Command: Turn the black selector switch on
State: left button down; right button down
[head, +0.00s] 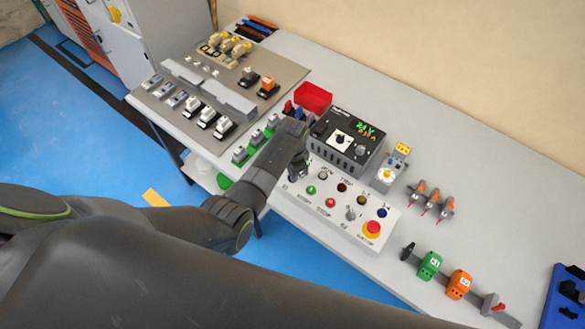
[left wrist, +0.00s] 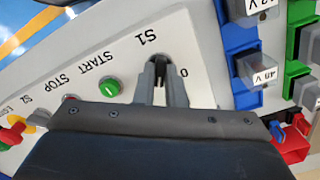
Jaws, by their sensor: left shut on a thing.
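The white control box (head: 340,212) lies on the grey bench with labelled buttons and switches. My left gripper (head: 299,172) is at its left end, over the S1 position. In the left wrist view, the two grey fingers (left wrist: 160,82) are shut on the black selector switch (left wrist: 159,66), between the printed S1 and a 0. Most of the switch is hidden between the fingers, and its exact angle is hard to tell. In the head view the gripper covers it. My right gripper is not in view.
The green START button (left wrist: 111,87) is beside the switch. A red and yellow emergency stop (head: 372,229) sits at the box's right end. A black power supply (head: 345,138) with a lit display stands behind. Green and blue terminal parts (left wrist: 240,60) are close to the gripper.

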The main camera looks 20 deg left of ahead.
pick_arm(q)
jog(key=shift+m, duration=1.4)
jog(key=c, duration=1.5)
grip_release()
